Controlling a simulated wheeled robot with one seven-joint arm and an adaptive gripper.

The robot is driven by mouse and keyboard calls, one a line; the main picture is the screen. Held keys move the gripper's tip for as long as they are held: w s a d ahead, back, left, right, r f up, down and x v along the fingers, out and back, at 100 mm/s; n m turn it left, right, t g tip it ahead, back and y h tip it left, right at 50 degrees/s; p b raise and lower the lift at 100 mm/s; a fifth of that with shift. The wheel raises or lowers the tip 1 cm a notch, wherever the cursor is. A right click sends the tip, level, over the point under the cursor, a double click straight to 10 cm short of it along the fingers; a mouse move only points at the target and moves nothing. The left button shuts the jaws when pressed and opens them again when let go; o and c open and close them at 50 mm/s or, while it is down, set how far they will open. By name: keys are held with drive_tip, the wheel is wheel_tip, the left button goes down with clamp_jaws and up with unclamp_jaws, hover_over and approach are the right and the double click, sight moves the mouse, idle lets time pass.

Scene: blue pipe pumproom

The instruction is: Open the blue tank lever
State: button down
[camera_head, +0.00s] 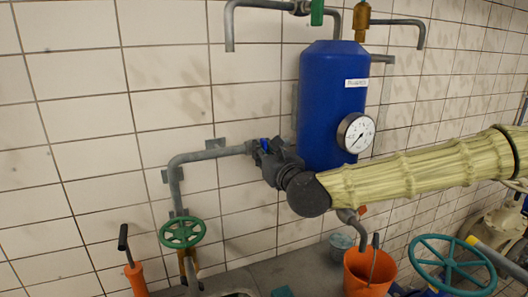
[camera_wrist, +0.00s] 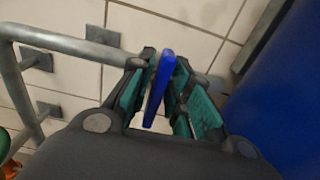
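The blue tank lever (camera_wrist: 160,85) is a slim blue bar and stands between the two teal-padded fingers of my gripper (camera_wrist: 165,75) in the wrist view. The fingers are drawn in close around it, and their far ends appear to be against its sides. In the head view my dark gripper (camera_head: 278,165) reaches from the right, in front of the tank, to the grey pipe. A small blue piece of the lever (camera_head: 264,145) shows there at its tip. The lever's pivot and valve body are mostly hidden by my gripper.
The blue tank (camera_head: 328,95) with a round gauge (camera_head: 356,133) stands right behind my gripper. A grey pipe (camera_head: 210,154) runs left along the tiled wall. Below are a green handwheel (camera_head: 181,232), an orange bucket (camera_head: 370,272) and a teal handwheel (camera_head: 450,264).

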drive_tip(key=shift+f+n+b, duration=0.1)
drive_tip(key=shift+n+b, duration=0.3)
drive_tip(key=shift+b, duration=0.05)
drive_tip(key=n+b, duration=0.2)
drive_tip(key=shift+a+f+n+b, duration=0.1)
drive_tip(key=shift+a+n+b, duration=0.1)
drive_tip(key=shift+n+b, duration=0.2)
drive_tip(key=n+b, duration=0.2)
drive_tip(key=n, duration=0.2)
drive_tip(key=n+b, duration=0.2)
drive_tip(key=n, duration=0.3)
drive_tip(key=f+n+b, duration=0.1)
drive_tip(key=n+b, duration=0.2)
drive_tip(key=n, duration=0.2)
drive_tip(key=shift+s+a, duration=0.25)
drive_tip(key=shift+a, duration=0.15)
drive_tip(key=shift+n, duration=0.3)
drive_tip(key=c, duration=1.5)
unclamp_jaws()
drive_tip(key=shift+s, duration=0.1)
